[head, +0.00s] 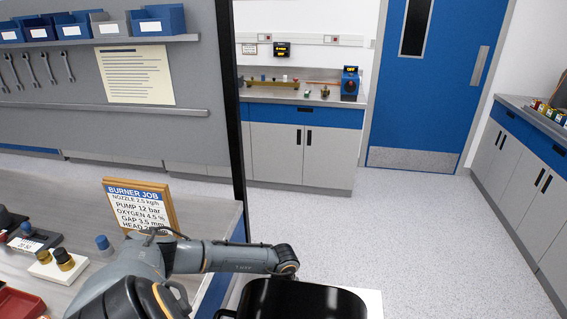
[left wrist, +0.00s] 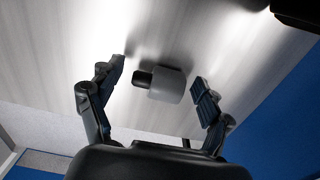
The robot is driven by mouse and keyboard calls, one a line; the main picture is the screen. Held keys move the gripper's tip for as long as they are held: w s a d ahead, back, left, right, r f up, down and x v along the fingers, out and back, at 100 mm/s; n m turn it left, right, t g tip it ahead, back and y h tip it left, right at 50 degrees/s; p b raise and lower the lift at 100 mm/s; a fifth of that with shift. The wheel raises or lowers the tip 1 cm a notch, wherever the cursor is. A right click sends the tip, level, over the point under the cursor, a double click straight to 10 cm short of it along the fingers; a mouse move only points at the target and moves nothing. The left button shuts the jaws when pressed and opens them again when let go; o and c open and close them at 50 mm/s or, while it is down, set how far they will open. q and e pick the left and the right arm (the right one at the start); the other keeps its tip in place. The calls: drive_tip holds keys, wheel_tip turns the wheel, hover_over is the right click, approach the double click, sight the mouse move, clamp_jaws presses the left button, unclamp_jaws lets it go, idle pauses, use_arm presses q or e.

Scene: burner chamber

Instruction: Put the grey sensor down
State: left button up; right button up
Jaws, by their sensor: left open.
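In the left wrist view, the grey sensor (left wrist: 168,85) is a small light grey block with a dark end facing left. It is at the light worktop (left wrist: 60,70), and whether it rests flat is hard to tell. My left gripper (left wrist: 158,75) is open, with one finger on each side of the sensor and a visible gap on both sides. The head view shows my left arm over the bench's front right corner, but not its fingertips or the sensor. My right gripper is in neither view.
On the bench, a framed burner job sign (head: 140,207) stands near my arm. Brass-topped fittings on a white block (head: 57,267), a blue-capped part (head: 103,243) and a red tray (head: 20,304) lie left. A dark object (left wrist: 297,12) shows in the wrist view's top right corner.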

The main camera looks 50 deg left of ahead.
use_arm(q)
drive_tip(key=shift+r, duration=0.3)
wheel_tip(320, 180, up, 7)
drive_tip(key=shift+f+b, duration=0.1)
drive_tip(key=shift+b, duration=0.8)
drive_tip(key=shift+r, duration=0.2)
drive_tip(key=shift+d+f, duration=0.1)
